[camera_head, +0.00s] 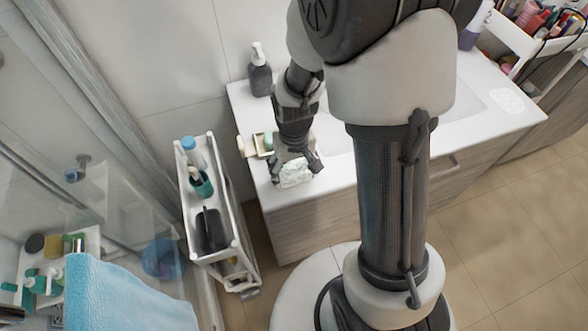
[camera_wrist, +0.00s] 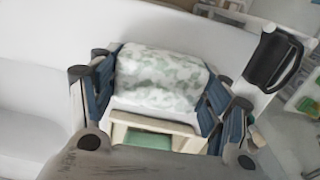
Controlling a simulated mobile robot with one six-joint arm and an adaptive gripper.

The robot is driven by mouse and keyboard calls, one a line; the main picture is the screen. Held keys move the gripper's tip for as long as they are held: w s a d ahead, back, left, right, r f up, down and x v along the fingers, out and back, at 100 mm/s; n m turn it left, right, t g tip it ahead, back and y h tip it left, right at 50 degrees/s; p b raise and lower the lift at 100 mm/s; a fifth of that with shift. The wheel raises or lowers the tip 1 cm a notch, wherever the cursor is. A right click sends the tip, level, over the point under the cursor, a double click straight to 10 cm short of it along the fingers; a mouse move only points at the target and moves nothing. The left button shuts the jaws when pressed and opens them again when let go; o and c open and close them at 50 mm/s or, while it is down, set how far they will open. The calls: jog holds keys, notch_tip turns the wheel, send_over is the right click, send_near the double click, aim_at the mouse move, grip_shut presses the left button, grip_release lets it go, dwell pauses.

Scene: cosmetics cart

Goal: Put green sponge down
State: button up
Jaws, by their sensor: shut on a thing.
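The green sponge (camera_head: 296,174), a soft block mottled white and pale green, is in my gripper (camera_head: 295,168) over the front left edge of the white counter (camera_head: 335,178). In the wrist view the sponge (camera_wrist: 158,78) spans the space between the two blue-padded fingers of my gripper (camera_wrist: 160,92), one at each end of it. Whether its underside touches the counter is hidden.
A small cream tray (camera_head: 247,147) with a green item stands just behind my gripper. A grey pump bottle (camera_head: 260,72) is at the back. A white narrow cart (camera_head: 237,205) with bottles and a black item stands left of the counter. A blue towel (camera_head: 125,295) hangs at front left.

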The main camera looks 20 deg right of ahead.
jog(key=shift+f, duration=0.25)
jog(key=o, duration=0.9)
jog(key=shift+r, duration=0.1)
jog(key=shift+o, duration=0.2)
notch_tip(320, 180, up, 13)
jog(key=p, duration=0.4)
notch_tip(320, 180, up, 10)
jog(key=f+t, duration=0.1)
jog(key=t, duration=0.1)
send_over(294, 169)
jog(key=s, duration=0.5)
jog(key=s+r+t, duration=0.2)
jog(key=s+r, duration=0.4)
jog(key=s, duration=0.4)
jog(key=shift+t, duration=0.3)
jog(key=shift+w+r, duration=0.1)
jog(key=shift+r, duration=0.05)
jog(key=shift+c, duration=0.2)
